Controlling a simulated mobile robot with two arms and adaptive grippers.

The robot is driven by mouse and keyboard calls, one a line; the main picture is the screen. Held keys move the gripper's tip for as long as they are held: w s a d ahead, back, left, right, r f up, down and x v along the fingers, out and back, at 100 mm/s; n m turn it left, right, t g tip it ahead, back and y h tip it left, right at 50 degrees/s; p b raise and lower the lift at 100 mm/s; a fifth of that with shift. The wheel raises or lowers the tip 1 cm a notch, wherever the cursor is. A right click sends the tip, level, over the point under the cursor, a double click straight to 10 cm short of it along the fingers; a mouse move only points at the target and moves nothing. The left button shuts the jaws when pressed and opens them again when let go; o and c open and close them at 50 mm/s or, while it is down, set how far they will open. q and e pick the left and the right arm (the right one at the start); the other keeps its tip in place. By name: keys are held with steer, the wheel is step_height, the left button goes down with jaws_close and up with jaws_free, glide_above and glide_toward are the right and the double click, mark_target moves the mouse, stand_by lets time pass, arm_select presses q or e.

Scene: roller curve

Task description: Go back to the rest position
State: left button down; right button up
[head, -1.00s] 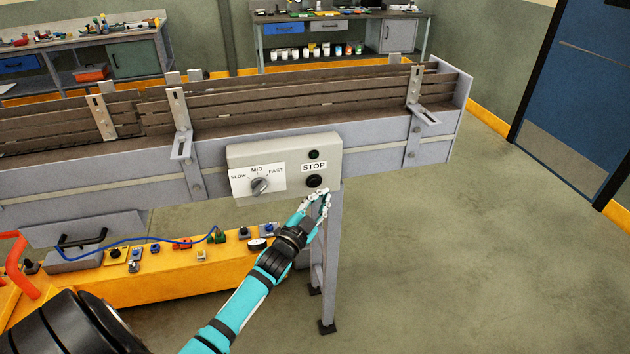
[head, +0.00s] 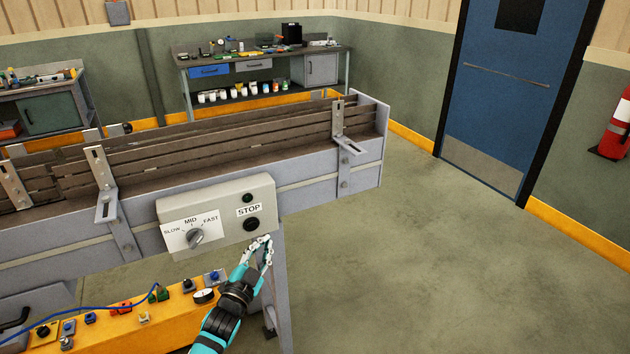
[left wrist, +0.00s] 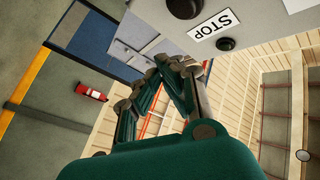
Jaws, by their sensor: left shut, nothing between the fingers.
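My left gripper (head: 262,246) is shut and empty. In the head view it is just below the right part of the grey control box (head: 216,205), under the black stop button (head: 251,225). In the left wrist view the closed fingers (left wrist: 172,68) point up toward the box, and the STOP label (left wrist: 214,24) shows above them. I cannot tell whether the fingertips touch the box. The speed knob (head: 195,238) points up, near MID. My right gripper is not in view.
The conveyor (head: 330,170) with its side rails crosses the left and middle. A yellow panel (head: 165,325) with several buttons and a blue cable lies below it. A workbench (head: 255,70) stands behind. The floor (head: 440,270) at right is clear, before a blue door (head: 505,90).

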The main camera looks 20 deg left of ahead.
arm_select(q)
steer(key=s+d+f+n+g+b, duration=0.1)
steer(key=s+d+f+g, duration=0.15)
steer(key=s+f, duration=0.65)
steer(key=s+d+f+n+g, duration=0.15)
steer(key=f+g, duration=0.25)
steer(key=f, duration=1.1)
steer(key=s+d+f+g+b, duration=0.1)
steer(key=s+d+f+g, duration=0.15)
steer(key=s+f, duration=0.7)
steer(key=s+d+f+g, duration=0.2)
steer(key=s+f+g, duration=0.1)
steer(key=s+f, duration=0.4)
steer(key=s+d+f+n+g+h+b, duration=0.1)
steer(key=s+f, duration=0.6)
steer(key=s, duration=0.7)
steer(key=s+d+f+g, duration=0.3)
steer(key=s+f+g, duration=0.2)
steer(key=s, duration=0.5)
step_height(320, 180, down, 2)
steer(key=shift+s+f+n+g, duration=0.15)
steer(key=shift+f+n+g, duration=0.1)
steer(key=shift+n+g, duration=0.1)
steer(key=shift+d, duration=0.1)
